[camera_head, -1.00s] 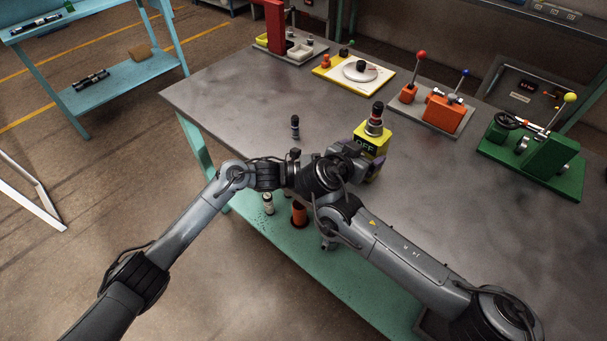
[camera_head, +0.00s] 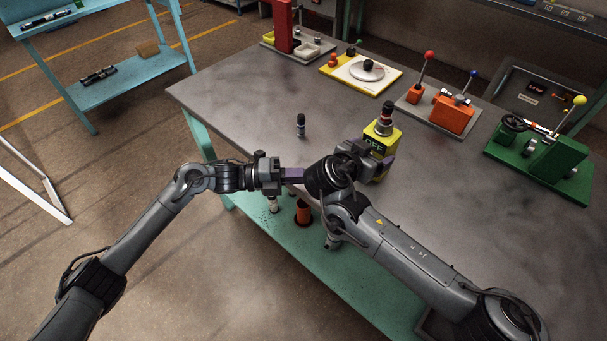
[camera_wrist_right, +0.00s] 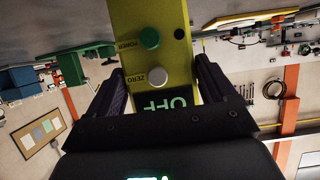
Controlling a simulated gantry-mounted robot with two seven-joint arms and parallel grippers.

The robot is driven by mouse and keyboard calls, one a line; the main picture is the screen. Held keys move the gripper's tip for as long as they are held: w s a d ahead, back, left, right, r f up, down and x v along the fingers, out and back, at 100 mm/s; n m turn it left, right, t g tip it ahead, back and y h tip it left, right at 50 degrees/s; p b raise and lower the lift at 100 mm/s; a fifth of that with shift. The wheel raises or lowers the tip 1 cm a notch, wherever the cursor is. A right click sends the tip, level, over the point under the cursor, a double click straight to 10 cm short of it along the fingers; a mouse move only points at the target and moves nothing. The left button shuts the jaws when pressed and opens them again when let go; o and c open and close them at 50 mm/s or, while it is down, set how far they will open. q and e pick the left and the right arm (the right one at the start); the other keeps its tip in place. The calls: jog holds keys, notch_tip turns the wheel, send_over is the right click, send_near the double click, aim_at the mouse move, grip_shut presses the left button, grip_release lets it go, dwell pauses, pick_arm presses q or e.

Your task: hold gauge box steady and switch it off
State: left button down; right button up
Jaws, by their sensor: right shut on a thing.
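The yellow gauge box (camera_head: 381,131) stands on the grey table, with a dark fitting on top and a display reading OFF. My right gripper (camera_head: 372,157) is shut on it, one finger on each side.
A small dark bottle-like item (camera_head: 300,125) stands on the table left of the box. Behind are a yellow-edged plate (camera_head: 340,75), an orange lever unit (camera_head: 452,115) and a green fixture (camera_head: 550,160). Open tabletop lies to the box's right.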

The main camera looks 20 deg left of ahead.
jog(key=shift+f, duration=0.1)
jog(key=o, duration=1.2)
jog(key=shift+d, duration=0.1)
jog(key=shift+o, duration=0.2)
